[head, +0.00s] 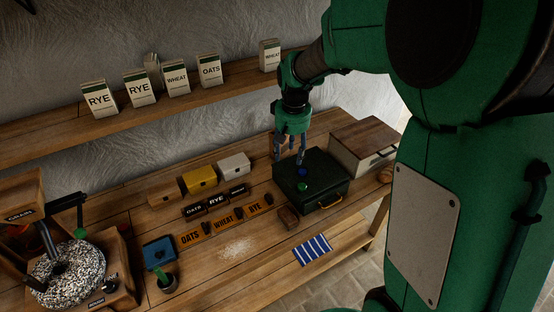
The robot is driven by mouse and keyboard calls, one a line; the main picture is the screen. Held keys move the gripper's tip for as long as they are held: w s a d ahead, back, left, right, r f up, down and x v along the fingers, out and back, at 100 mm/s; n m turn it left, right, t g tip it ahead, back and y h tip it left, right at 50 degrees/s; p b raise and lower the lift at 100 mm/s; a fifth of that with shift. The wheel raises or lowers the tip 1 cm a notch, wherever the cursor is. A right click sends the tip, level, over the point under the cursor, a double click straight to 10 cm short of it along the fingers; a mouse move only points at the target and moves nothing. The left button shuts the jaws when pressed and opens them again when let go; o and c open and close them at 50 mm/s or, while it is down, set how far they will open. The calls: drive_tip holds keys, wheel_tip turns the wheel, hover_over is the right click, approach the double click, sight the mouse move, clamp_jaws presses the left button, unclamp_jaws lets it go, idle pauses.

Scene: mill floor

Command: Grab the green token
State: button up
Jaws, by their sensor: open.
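The green token (302,187) is a small bright round piece on the lid of a dark green case (323,203) with a brass handle. A blue token (303,172) lies just behind it on the same lid. My gripper (289,158) points down over the back left part of the case, with its fingers apart and nothing seen between them. It is behind and to the left of the green token and appears apart from it. The exact height of the fingertips above the lid is hard to tell.
A wooden box (365,145) stands right of the case. Yellow (200,180) and white (234,165) boxes, label blocks (224,225) and a striped cloth (312,249) lie on the bench. A mill (65,270) is at left. A shelf with cartons (176,78) runs behind.

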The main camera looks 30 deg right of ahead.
drive_tip(key=g+p, duration=0.1)
drive_tip(key=p, duration=0.1)
hover_over(302, 186)
wheel_tip(302, 186, down, 10)
drive_tip(key=shift+w+f+m+b, duration=0.1)
drive_tip(key=shift+w+m+b, duration=0.05)
drive_tip(key=shift+m+b, duration=0.2)
drive_tip(key=shift+f, duration=4.3)
drive_tip(key=shift+d+f+b, duration=0.1)
drive_tip(key=shift+f+b, duration=0.25)
drive_tip(key=shift+f, duration=2.2)
drive_tip(key=c, duration=0.9)
